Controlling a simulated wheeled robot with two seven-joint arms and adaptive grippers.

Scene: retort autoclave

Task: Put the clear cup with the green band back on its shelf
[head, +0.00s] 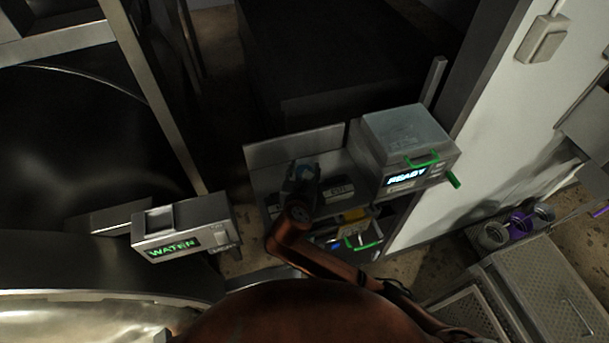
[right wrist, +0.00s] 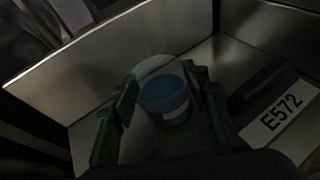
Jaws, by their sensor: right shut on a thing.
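My right gripper (head: 303,174) is over the steel shelf (head: 262,157) left of the READY box. In the right wrist view its two fingers (right wrist: 168,100) are shut on a clear cup (right wrist: 150,66) that shows a blue round patch. The blue also shows dimly in the head view at the cup (head: 307,168). I cannot make out a green band on it. The cup is over the shelf's steel floor, near the corner of two upright panels; I cannot tell whether it touches the floor. My left gripper is not in view.
A label E572 (right wrist: 275,115) lies right of the cup. The READY box (head: 408,140) with green handles stands to the right. A lower drawer with a green handle (head: 362,243) holds small items. Several cups (head: 493,236) stand far right, one purple-banded. A WATER box (head: 182,232) is left.

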